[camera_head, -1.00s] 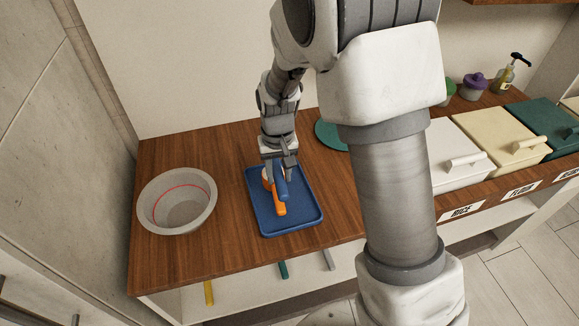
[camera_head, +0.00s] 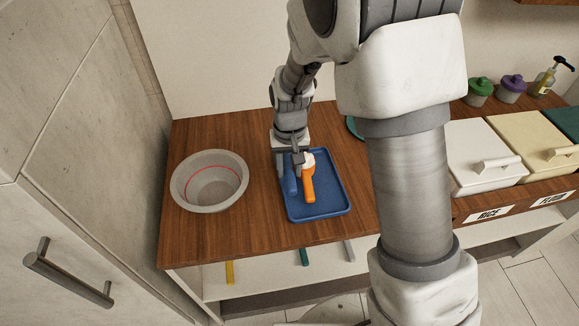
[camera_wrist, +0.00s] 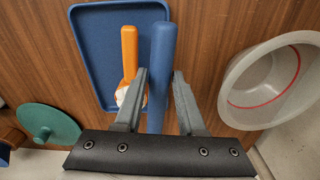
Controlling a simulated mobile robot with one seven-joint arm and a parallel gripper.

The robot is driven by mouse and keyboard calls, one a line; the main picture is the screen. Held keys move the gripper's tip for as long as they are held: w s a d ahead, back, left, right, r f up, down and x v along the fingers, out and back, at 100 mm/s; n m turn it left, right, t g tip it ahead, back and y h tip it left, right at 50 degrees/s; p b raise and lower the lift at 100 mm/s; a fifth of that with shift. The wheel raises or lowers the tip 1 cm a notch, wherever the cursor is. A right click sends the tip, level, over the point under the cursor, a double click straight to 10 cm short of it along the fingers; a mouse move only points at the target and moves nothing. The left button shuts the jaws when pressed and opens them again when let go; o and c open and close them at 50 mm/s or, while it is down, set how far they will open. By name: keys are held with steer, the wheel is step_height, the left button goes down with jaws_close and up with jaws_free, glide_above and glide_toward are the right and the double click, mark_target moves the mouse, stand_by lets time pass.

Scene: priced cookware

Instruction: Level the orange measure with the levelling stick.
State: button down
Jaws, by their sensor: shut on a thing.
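The orange measure (camera_head: 309,189) lies in the blue tray (camera_head: 335,207), its handle toward the front edge. White contents (camera_head: 308,160) show in its cup; I cannot tell whether they rise above the rim. In the wrist view the measure (camera_wrist: 129,50) lies left of the stick, its cup partly hidden by a finger. My gripper (camera_head: 289,168) is shut on the blue levelling stick (camera_wrist: 161,70). In the head view the stick (camera_head: 290,184) is just left of the measure, over the tray's left side. Whether stick and cup touch is unclear.
A grey bowl with a red inner line (camera_head: 209,181) stands left of the tray. A green disc (camera_wrist: 48,123) shows in the wrist view. Lidded bins (camera_head: 484,155) line the right side. Bare wood (camera_head: 240,228) lies in front of the bowl.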

steer(key=shift+d+f+b, duration=0.1)
steer(key=shift+f+b, duration=1.4)
steer(key=shift+f, duration=0.65)
steer(key=shift+w+d+r, duration=0.1)
steer(key=shift+d, duration=0.4)
steer(key=shift+w+d+b, duration=0.15)
steer(key=shift+d, duration=1.25)
steer(key=shift+w+d+b, duration=0.15)
steer(key=shift+d+b, duration=0.05)
steer(key=shift+d, duration=1.25)
steer(key=shift+w+d+b, duration=0.15)
steer(key=shift+d, duration=1.25)
steer(key=shift+d+r, duration=0.1)
steer(key=shift+d, duration=0.05)
steer(key=shift+r+p, duration=1.65)
steer(key=shift+r, duration=0.5)
steer(key=shift+d, duration=0.1)
steer(key=shift+m, duration=0.6)
steer(key=d, duration=0.1)
steer(key=d+f, duration=0.1)
steer(key=d, duration=0.1)
steer(key=s+d, duration=0.1)
steer(key=shift+d+f+p, duration=0.3)
steer(key=shift+f+p, duration=0.05)
